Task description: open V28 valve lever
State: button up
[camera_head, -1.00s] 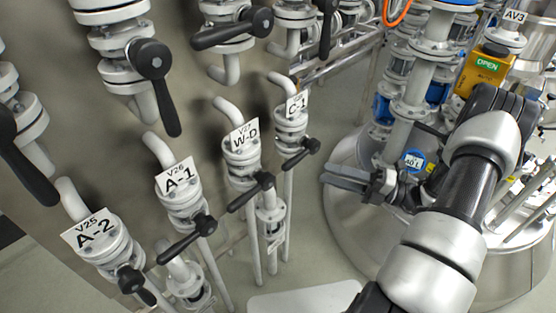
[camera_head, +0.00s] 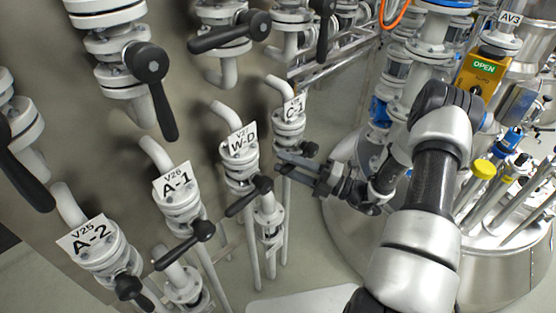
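The valve with the C-1 tag (camera_head: 294,107) stands at the right end of the row of tagged valves; the small V-number above C-1 is not readable. Its black lever shows only as a dark knob (camera_head: 310,149) just above and behind my fingers; the rest is hidden. My gripper (camera_head: 281,162) points left, with its two grey fingers parted, in front of the lower part of this valve. In this view the fingers overlap the lever area. I cannot tell whether they touch the lever or have it between them.
Close on the left is the W-D valve (camera_head: 241,155) with its black lever (camera_head: 250,196). The A-1 valve (camera_head: 178,203) and A-2 valve (camera_head: 98,250) stand further left. Large black levers (camera_head: 152,85) hang above. A steel vessel (camera_head: 490,270) stands at the right.

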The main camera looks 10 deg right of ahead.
jog(key=shift+x, duration=1.35)
grip_shut()
